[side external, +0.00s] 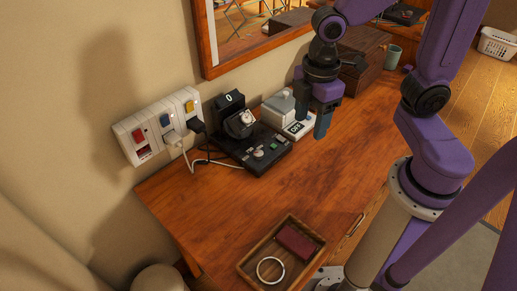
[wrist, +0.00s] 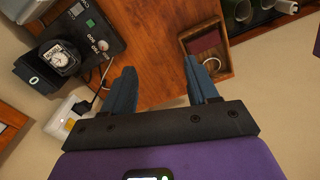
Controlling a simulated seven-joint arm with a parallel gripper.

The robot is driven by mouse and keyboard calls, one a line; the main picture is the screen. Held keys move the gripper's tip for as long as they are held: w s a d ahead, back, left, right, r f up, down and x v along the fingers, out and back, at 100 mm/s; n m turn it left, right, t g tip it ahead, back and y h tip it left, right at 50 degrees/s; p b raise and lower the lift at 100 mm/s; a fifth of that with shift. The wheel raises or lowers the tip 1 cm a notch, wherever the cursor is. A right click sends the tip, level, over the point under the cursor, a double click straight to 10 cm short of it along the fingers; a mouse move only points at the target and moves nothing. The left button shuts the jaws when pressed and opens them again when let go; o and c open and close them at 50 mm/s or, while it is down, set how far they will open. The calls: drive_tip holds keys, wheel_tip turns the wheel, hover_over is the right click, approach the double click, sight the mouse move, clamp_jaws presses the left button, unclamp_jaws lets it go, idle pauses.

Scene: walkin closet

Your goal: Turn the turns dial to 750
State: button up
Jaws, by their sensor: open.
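The watch winder is a black box (side external: 262,155) on the wooden dresser by the wall, with a watch (side external: 246,119) on its holder. Small knobs and a green button sit on its front panel; in the wrist view the winder (wrist: 105,35) is at upper left, with the watch (wrist: 61,58) beside the panel. Dial lettering is too small to read surely. My gripper (side external: 316,125) is open and empty, above the dresser to the right of the winder. In the wrist view its blue fingers (wrist: 160,85) are apart with bare wood between them.
A grey-white device (side external: 280,108) stands right of the winder. A power strip (side external: 158,127) with plugs and cables is on the wall. A wooden tray (side external: 250,262) holds a dark red box (side external: 294,241) and a ring. Dark boxes and a mug (side external: 392,56) stand behind. The dresser's middle is clear.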

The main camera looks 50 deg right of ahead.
drive_tip(key=w+f+n, duration=0.2)
drive_tip(key=w, duration=0.7)
drive_tip(key=n, duration=0.1)
approach(259, 152)
wheel_tip(259, 152, down, 8)
drive_tip(key=shift+w+a+f, duration=0.1)
drive_tip(key=shift+a+f, duration=0.1)
drive_tip(key=c, duration=1)
